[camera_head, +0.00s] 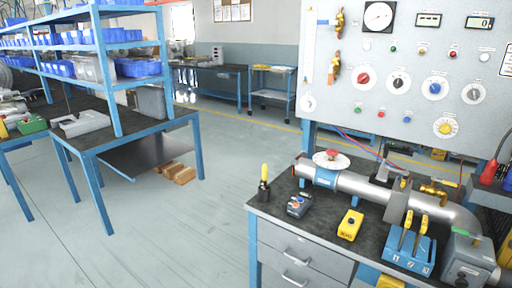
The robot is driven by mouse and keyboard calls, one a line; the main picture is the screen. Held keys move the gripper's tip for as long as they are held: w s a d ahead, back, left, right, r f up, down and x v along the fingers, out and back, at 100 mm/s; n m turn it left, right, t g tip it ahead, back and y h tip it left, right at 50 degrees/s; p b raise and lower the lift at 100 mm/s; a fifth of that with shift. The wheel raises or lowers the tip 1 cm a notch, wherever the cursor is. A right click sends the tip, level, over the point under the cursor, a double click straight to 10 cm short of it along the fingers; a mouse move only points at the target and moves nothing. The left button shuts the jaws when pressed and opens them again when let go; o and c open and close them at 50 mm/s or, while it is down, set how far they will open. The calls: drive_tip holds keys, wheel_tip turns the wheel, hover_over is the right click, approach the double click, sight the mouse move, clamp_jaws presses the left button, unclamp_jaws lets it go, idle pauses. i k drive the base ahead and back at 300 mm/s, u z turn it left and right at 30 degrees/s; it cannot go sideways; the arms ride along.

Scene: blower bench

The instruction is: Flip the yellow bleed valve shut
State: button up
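On the left part of the grey panel, a small yellow valve-like fitting (339,22) points upward, with an orange one (335,68) below it. A brass-yellow fitting (434,191) sits on the silver pipe (362,186) on the bench at the right. I cannot tell which of these is the bleed valve, and their lever positions are too small to read surely. My gripper is not in view.
The dark-topped bench (285,218) holds a yellow box (350,225), a grey handheld device (299,205), a blue block with yellow levers (409,250) and a cup with a yellow-handled tool (264,185). The grey panel (400,75) rises behind. Open floor (190,235) lies left.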

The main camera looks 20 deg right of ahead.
sight(450, 183)
drive_tip(key=z, duration=4.8)
drive_tip(key=i, duration=0.1)
drive_tip(key=u, duration=3.35)
drive_tip(key=k, duration=0.5)
drive_tip(key=z, duration=0.35)
drive_tip(key=i, duration=0.7)
